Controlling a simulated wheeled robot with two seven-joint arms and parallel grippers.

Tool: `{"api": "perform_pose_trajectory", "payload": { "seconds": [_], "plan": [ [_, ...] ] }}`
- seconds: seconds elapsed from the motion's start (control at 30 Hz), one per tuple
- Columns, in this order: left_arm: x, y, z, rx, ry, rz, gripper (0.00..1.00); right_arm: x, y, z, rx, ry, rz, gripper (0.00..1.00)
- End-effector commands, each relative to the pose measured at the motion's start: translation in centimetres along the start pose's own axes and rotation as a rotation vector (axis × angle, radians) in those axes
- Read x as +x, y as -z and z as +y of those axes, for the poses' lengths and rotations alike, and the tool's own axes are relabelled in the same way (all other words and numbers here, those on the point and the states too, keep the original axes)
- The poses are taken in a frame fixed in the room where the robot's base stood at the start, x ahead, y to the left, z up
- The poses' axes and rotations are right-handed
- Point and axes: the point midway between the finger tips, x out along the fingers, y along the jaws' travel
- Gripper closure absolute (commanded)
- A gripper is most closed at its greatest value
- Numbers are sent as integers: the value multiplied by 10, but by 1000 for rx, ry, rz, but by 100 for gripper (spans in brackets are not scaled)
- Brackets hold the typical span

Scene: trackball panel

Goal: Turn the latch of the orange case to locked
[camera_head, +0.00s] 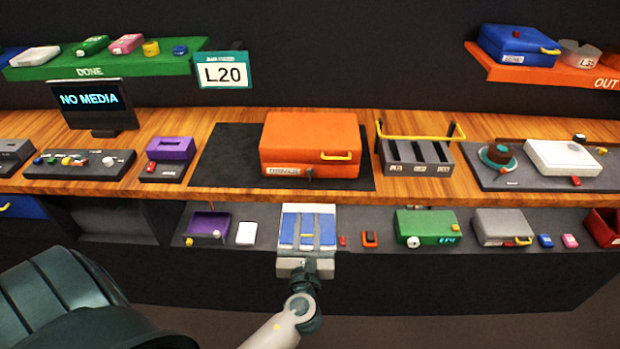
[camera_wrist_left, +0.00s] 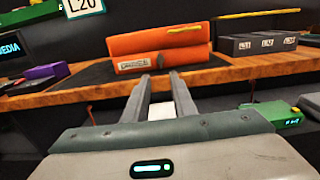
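The orange case (camera_head: 310,138) lies closed on a dark mat on the wooden bench, with a yellow handle (camera_head: 336,155) on its front. A small dark latch (camera_head: 308,174) sits low on the front beside a white label; its exact setting is too small to tell. My right gripper is out of view.
Right of the case stands a dark slotted rack (camera_head: 415,155) with a yellow bar. A purple box (camera_head: 168,150) stands to the left. The lower shelf holds a green box (camera_head: 427,226) and a grey case (camera_head: 502,227). The mat (camera_head: 226,155) left of the case is clear.

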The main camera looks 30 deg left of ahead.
Motion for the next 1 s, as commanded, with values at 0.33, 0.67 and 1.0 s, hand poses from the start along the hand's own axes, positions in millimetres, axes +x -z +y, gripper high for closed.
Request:
{"api": "perform_pose_trajectory", "payload": {
  "seconds": [0.33, 0.67, 1.0],
  "plan": [
    [44, -3, 1, 2, -1, -1, 76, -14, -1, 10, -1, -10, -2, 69],
    [104, -3, 0, 2, -1, -1, 76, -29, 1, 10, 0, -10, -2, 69],
    [155, -1, 1, 2, -2, 0, 76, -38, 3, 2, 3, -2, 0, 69]
  ]
}}
